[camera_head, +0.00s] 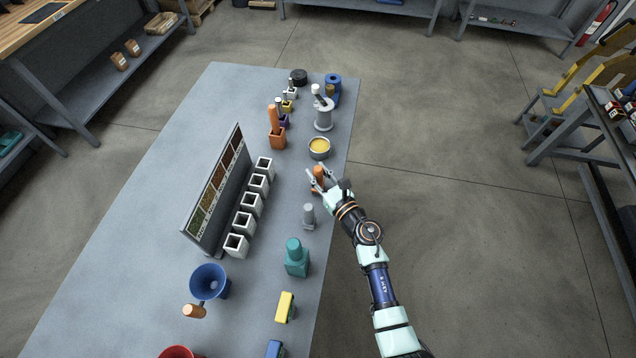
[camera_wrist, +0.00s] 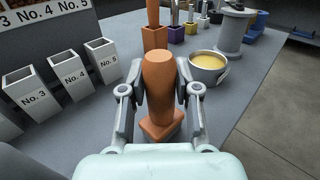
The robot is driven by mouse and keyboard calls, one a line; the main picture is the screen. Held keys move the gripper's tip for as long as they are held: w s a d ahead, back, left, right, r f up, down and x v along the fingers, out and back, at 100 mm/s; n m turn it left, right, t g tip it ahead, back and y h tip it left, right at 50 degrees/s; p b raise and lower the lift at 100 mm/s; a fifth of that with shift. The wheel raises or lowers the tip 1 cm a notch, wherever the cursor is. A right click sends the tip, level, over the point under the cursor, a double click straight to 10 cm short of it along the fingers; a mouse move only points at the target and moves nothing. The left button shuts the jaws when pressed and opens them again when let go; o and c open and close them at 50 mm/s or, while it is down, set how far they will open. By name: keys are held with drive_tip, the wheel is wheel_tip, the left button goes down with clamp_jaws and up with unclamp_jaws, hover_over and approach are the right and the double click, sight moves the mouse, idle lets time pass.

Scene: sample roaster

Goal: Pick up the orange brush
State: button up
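The orange brush (camera_wrist: 160,82) stands upright on the table, with a rounded handle and a wider, squarish foot. In the head view the orange brush (camera_head: 319,174) is near the table's right edge. My gripper (camera_head: 322,172) reaches in from the table's right side, with its fingers around the brush. In the wrist view my gripper (camera_wrist: 160,85) has one finger on each side of the handle. The handle covers the inner finger edges, so I cannot tell whether they touch it. The foot appears to rest on the table.
A bowl of yellow contents (camera_head: 319,147) stands just beyond the brush. An orange holder with an orange handle (camera_head: 277,137) is farther back. A grey brush-like item (camera_head: 308,215) stands nearer. White square cups (camera_head: 243,222) line a labelled board (camera_head: 215,190) on the left.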

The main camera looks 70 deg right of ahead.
clamp_jaws()
drive_tip(key=shift+r, duration=0.1)
wheel_tip(320, 180, up, 20)
drive_tip(key=p, duration=1.3)
drive_tip(key=shift+p, duration=0.3)
